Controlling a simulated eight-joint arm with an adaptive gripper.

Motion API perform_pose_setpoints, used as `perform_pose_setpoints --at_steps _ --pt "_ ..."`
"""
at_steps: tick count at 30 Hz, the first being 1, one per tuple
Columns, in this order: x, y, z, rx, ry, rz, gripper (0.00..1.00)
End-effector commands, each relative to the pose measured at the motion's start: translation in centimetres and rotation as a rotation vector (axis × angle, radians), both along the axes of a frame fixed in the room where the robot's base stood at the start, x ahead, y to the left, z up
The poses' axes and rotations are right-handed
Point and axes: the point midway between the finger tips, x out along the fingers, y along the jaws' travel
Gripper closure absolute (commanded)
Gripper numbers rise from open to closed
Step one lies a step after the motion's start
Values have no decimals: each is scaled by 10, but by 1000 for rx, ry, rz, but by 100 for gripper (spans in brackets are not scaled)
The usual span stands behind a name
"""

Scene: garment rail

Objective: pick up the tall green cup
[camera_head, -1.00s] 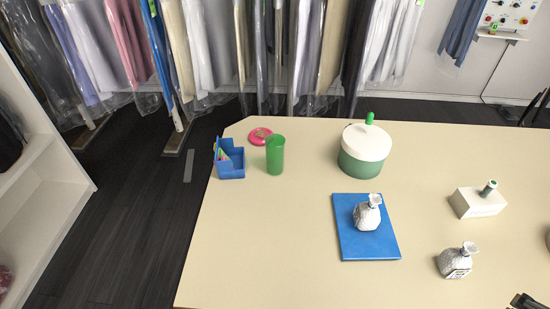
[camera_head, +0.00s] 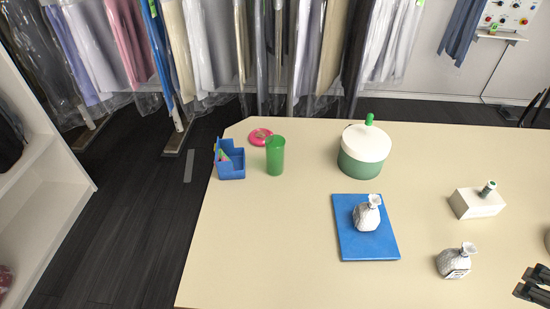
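The tall green cup (camera_head: 275,156) stands upright on the table (camera_head: 290,220) near its far left corner. A blue organizer box (camera_head: 231,163) stands just left of it, with a small gap. My gripper (camera_head: 529,283) shows at the lower right edge of the view, far from the cup, with two dark fingers pointing left. The fingers appear parted with a gap between them, and nothing shows between them. The rest of my arm is out of view.
A pink ring-shaped dish (camera_head: 260,137) lies just behind the cup. A green pot with white lid (camera_head: 364,151) stands to its right. The front left is clear.

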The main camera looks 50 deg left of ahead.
Motion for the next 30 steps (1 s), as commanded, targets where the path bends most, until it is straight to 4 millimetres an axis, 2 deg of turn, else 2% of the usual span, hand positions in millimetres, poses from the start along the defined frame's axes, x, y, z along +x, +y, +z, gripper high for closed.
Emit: perform_pose_setpoints --at_steps 5,14,30 --pt "17 20 17 -7 23 49 39" --pt "53 69 46 -26 76 162 39" --pt "110 177 80 -71 168 364 39"
